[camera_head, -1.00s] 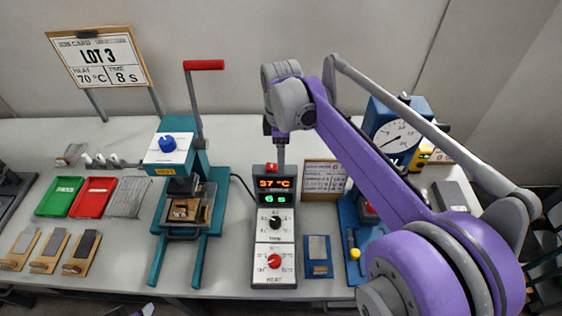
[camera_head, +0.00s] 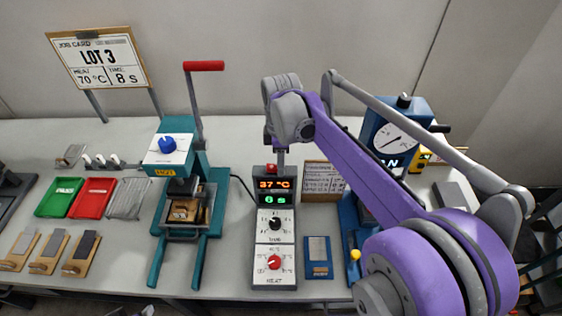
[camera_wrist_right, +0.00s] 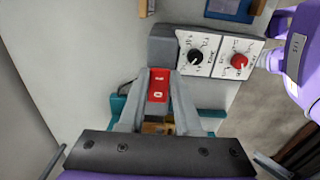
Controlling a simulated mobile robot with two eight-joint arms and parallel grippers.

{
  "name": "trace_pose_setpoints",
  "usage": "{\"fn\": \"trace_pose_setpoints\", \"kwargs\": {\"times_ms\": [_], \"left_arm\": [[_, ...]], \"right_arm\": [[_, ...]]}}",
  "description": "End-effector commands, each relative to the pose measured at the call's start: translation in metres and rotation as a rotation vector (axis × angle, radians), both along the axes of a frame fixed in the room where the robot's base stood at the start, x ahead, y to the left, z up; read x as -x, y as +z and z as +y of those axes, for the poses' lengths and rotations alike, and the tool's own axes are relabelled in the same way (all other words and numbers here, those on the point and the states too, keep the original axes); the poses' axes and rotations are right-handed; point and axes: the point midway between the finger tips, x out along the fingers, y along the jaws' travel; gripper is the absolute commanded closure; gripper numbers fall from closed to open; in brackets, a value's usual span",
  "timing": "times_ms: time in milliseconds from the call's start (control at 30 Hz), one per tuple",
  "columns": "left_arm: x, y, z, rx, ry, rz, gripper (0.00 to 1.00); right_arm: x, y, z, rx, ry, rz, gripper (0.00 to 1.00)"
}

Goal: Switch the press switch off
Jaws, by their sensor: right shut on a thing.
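The press control box (camera_head: 257,222) stands upright in the middle of the bench, with a red switch (camera_head: 271,169) at its top. Its red display (camera_head: 274,184) is lit at 37 °C and a green digit is lit below it. My right gripper (camera_head: 280,152) points down at the switch from above. In the right wrist view the red switch (camera_wrist_right: 158,85) lies between the two grey fingers, which are shut on it. Only a small grey sliver at the bottom edge of the head view may be part of my left gripper; its jaws cannot be made out.
The teal press (camera_head: 184,205) with a raised red-handled lever (camera_head: 204,66) stands left of the box. Green (camera_head: 60,197) and red (camera_head: 92,198) trays lie farther left. A dial gauge (camera_head: 395,138) stands at right, partly behind my right arm.

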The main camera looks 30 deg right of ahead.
Motion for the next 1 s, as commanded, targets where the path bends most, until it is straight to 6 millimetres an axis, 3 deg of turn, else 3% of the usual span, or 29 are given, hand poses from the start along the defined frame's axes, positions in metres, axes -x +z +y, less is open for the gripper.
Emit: {"fn": "trace_pose_setpoints", "kwargs": {"times_ms": [167, 533, 867, 900, 1000], "left_arm": [[0.000, -0.001, 0.000, 0.000, 0.000, 0.001, 0.50], [0.006, -0.015, 0.000, 0.000, 0.000, 0.011, 0.50], [0.006, -0.015, 0.000, 0.000, 0.000, 0.011, 0.50], [0.006, -0.015, 0.000, 0.000, 0.000, 0.011, 0.50], [0.006, -0.015, 0.000, 0.000, 0.000, 0.011, 0.50]], "right_arm": [[-0.001, 0.000, 0.002, 0.020, 0.004, 0.014, 1.00], [-0.006, 0.002, 0.010, 0.289, 0.004, 0.176, 1.00], [-0.005, 0.004, 0.009, 0.314, 0.000, 0.190, 1.00], [-0.005, 0.004, 0.009, 0.314, 0.000, 0.190, 0.66], [-0.005, 0.004, 0.009, 0.313, 0.000, 0.189, 0.48]]}}
